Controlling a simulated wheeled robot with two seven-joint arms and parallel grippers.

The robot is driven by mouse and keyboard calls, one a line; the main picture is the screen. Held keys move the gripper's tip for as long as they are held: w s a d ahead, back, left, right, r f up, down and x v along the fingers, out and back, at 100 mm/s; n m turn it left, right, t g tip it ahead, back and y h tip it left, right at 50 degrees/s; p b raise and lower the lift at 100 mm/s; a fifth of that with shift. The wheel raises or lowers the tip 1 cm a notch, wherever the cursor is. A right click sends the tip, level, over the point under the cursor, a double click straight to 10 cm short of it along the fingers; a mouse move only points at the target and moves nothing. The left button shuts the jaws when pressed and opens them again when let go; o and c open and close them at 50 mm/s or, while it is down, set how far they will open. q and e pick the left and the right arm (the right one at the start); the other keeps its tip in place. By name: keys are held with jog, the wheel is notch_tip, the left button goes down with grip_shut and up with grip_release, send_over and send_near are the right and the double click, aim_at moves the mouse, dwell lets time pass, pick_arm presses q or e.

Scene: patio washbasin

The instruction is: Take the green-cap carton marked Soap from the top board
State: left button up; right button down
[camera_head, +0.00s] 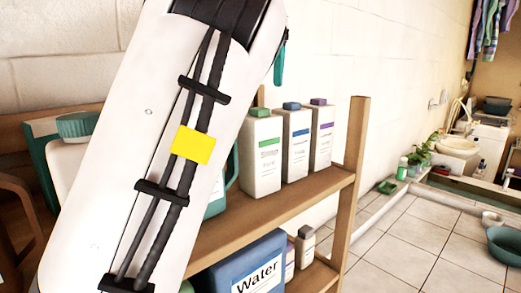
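A white carton with a green label band (262,155) stands upright on the top board (275,215) of a wooden shelf, in the middle of the head view. A large white link of my arm crosses in front and hides the left part of the shelf. Neither gripper is in view.
A blue container marked Water (258,268) and small bottles (305,246) stand on the lower board. A shelf post (354,170) rises at the right end. A teal-capped white container (75,150) is at left. Tiled floor (400,240) is open at right, before a washbasin (458,147).

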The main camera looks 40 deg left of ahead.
aim_at(258, 108)
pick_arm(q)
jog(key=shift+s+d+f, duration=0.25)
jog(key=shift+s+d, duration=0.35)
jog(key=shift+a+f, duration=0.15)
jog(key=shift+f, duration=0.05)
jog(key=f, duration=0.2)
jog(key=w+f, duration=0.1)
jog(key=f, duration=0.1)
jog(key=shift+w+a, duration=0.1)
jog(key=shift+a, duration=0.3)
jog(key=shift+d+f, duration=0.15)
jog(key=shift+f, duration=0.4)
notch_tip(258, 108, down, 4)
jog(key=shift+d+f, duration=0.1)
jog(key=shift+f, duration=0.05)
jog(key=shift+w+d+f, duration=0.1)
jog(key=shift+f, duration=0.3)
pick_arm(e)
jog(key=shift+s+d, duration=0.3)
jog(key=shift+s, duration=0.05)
